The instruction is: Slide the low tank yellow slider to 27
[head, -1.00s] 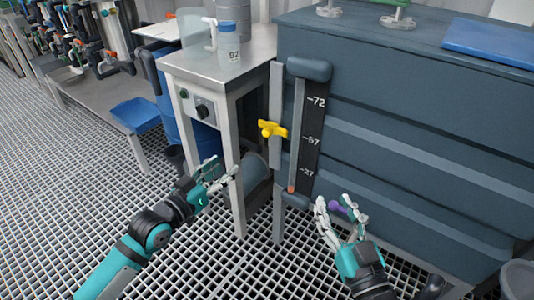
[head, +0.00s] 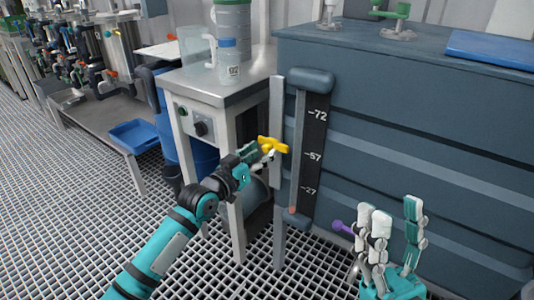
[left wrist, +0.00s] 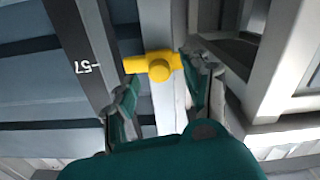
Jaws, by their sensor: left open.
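The yellow slider (head: 272,145) sits on a vertical grey rail (head: 277,105) beside the low tank (head: 420,130). In the head view it stands a little above the 57 mark of the dark scale (head: 313,150), which reads 72, 57 and 27 from top to bottom. My left gripper (head: 262,158) is open just at the slider's lower left. In the left wrist view the slider (left wrist: 153,66) lies between the open fingers of my left gripper (left wrist: 160,90), near their tips; contact is unclear. My right gripper (head: 390,232) is open and appears empty in front of the tank.
A steel table (head: 215,85) with a blue-capped bottle (head: 229,62) stands left of the rail. A purple-knobbed part (head: 341,227) is beside my right gripper. A blue tray (head: 133,134) lies further left. The grated floor is open at front left.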

